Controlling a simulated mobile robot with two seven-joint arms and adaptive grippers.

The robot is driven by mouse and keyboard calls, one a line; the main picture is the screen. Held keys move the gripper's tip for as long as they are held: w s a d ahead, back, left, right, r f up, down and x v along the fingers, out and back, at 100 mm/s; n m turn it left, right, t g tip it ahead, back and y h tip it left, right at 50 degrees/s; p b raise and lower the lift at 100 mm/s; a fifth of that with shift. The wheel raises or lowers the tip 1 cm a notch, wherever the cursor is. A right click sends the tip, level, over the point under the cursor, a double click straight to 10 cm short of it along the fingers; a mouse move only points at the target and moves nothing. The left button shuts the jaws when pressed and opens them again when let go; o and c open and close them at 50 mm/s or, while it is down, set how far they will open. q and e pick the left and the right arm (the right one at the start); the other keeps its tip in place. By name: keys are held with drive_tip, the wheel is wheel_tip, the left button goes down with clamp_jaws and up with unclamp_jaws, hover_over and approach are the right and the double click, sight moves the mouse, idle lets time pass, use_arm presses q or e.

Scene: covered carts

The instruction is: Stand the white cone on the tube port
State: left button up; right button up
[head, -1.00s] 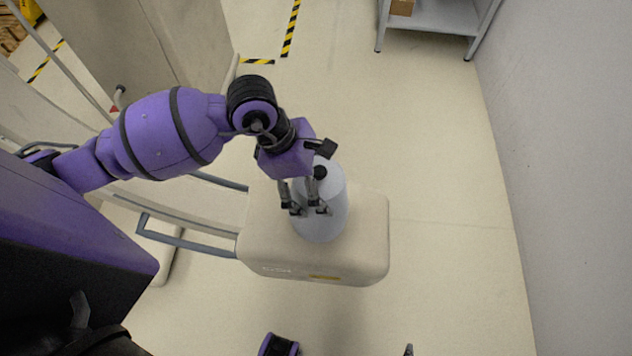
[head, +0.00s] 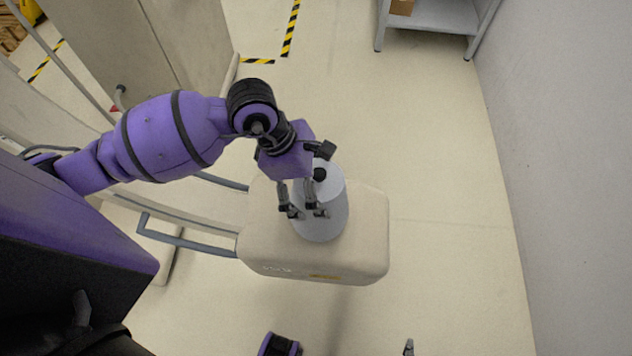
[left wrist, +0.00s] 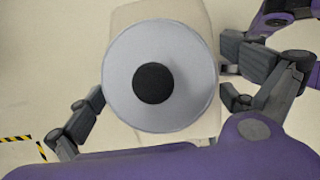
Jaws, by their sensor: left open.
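The white cone (head: 335,208) looks like a pale grey-white round body with a dark round spot at its upper end. It stands upright on the beige covered cart (head: 365,240). In the left wrist view the cone (left wrist: 195,72) is seen from above as a pale disc with the dark spot in its middle. My left gripper (head: 305,213) is open, with its fingers spread on either side of the cone. I cannot tell whether any finger touches it. The tube port cannot be made out; anything under the cone is hidden.
Grey handle bars (head: 190,241) stick out from the cart's left side. A tall beige cabinet (head: 130,45) stands at the upper left. A grey shelf (head: 440,15) holds a brown box at the top. The floor between the cart and the right wall is clear.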

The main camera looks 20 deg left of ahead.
use_arm(q)
drive_tip(key=v, duration=1.1)
drive_tip(key=shift+a+r, duration=0.15)
drive_tip(key=shift+r, duration=0.2)
